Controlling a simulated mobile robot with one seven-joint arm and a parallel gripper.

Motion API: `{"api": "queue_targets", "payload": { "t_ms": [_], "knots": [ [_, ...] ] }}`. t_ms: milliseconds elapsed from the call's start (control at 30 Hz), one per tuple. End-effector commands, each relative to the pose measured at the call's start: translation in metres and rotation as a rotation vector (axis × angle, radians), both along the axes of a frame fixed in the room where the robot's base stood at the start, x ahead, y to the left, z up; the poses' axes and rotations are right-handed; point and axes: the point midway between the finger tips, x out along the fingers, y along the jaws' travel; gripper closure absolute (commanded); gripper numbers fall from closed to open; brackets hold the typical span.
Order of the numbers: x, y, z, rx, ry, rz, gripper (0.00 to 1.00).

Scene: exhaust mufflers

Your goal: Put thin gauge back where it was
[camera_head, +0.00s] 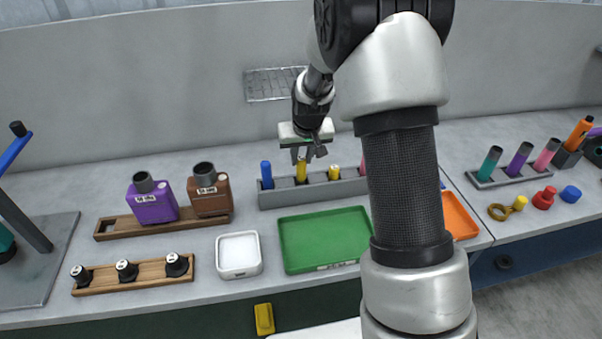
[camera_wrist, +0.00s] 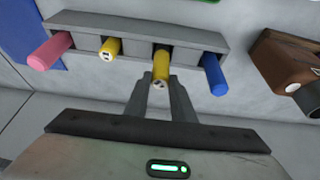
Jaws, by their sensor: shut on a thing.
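My gripper (camera_head: 303,158) points down over the grey gauge rack (camera_head: 280,196), shut on a yellow gauge (camera_head: 301,172). In the wrist view the fingers (camera_wrist: 160,84) close around the end of this yellow gauge (camera_wrist: 161,66), whose other end is at or in a rack slot; how deep it sits I cannot tell. A blue gauge (camera_head: 266,173) stands to its left in the head view. A second, shorter-looking yellow gauge (camera_head: 334,173) stands to its right, then a pink gauge (camera_wrist: 50,50), partly hidden by my arm in the head view.
A green tray (camera_head: 325,265) lies in front of the rack, beside a white tray (camera_head: 259,269). Purple (camera_head: 154,207) and brown (camera_head: 209,198) mufflers stand on a wooden holder at left. An orange tray (camera_head: 471,229) and another gauge rack (camera_head: 510,179) are at right.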

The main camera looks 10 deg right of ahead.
Motion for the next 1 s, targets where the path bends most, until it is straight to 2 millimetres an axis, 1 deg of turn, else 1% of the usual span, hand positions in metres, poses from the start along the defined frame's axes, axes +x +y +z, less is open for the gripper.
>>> {"api": "queue_targets", "payload": {
  "t_ms": [33, 167, 233, 433, 667, 767, 800, 900, 1000],
  "knots": [
    [0.000, 0.000, -0.007, 0.000, 0.001, -0.001, 0.97],
    [0.001, 0.000, -0.015, 0.000, -0.001, -0.001, 0.97],
    [0.000, 0.000, -0.022, 0.001, 0.002, -0.002, 0.97],
    [0.000, 0.000, -0.049, 0.001, 0.001, -0.002, 0.97],
    [0.000, 0.000, -0.050, 0.000, -0.002, -0.001, 0.97],
    [0.001, 0.000, -0.053, 0.000, -0.002, -0.001, 0.97],
    [0.000, 0.000, -0.052, 0.000, -0.001, -0.001, 0.74],
    [0.000, 0.000, -0.052, 0.000, -0.001, -0.001, 0.59],
    [0.000, 0.000, -0.052, 0.000, -0.001, -0.001, 0.59]
  ]
}}
